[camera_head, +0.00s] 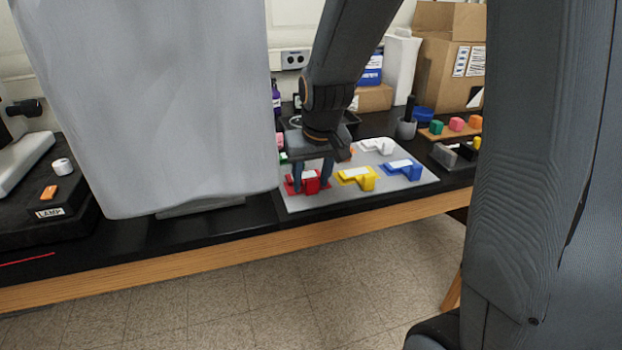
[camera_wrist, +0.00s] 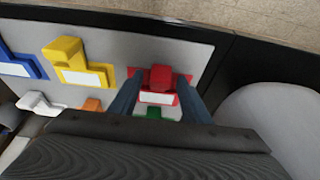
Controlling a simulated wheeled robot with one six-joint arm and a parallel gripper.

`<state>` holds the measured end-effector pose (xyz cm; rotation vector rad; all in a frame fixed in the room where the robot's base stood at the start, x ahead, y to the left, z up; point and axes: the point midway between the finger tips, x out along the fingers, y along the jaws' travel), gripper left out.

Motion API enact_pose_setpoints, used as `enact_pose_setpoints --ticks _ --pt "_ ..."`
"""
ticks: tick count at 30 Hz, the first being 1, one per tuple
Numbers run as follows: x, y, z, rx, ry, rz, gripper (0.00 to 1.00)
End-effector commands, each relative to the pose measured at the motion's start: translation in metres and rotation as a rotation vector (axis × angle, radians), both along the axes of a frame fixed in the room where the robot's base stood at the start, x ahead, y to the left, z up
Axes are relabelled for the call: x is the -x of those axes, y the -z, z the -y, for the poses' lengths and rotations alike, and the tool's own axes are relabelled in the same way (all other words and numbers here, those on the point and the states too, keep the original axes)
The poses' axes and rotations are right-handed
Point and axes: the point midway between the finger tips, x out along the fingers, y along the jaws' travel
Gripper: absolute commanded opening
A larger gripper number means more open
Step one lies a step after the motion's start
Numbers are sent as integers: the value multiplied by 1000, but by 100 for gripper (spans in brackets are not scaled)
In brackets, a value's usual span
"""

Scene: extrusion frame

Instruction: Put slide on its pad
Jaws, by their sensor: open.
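No slide can be made out by name; the labels on the pieces are too small to read. A grey board (camera_head: 420,187) on the black bench bears several coloured pieces with white labels. A red piece (camera_head: 311,180) is at its front left, a yellow piece (camera_head: 366,182) in the middle and a blue piece (camera_head: 405,168) to the right. My gripper (camera_head: 312,187) is low over the board, pointing down. In the wrist view its open fingers (camera_wrist: 160,92) stand on either side of the red piece (camera_wrist: 161,76). Whether they touch it cannot be told.
A white piece (camera_head: 377,146) is at the board's back; an orange piece (camera_wrist: 93,104) and a green piece (camera_wrist: 154,113) are partly hidden. A large grey shape (camera_head: 150,110) covers the left. Cardboard boxes (camera_head: 448,60) stand behind. A box marked LAMP (camera_head: 50,212) is far left.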

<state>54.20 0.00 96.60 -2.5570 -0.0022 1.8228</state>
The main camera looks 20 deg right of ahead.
Motion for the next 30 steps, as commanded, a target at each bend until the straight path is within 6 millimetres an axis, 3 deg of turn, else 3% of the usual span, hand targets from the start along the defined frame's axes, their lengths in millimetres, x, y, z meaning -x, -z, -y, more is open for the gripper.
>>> enact_pose_setpoints --ticks 8,24,28,30 --pt "3 -17 0 0 0 4 43" --pt "34 -105 0 0 0 4 43" --pt "38 -113 0 0 0 -1 43" --pt "46 -103 0 0 0 -21 43"
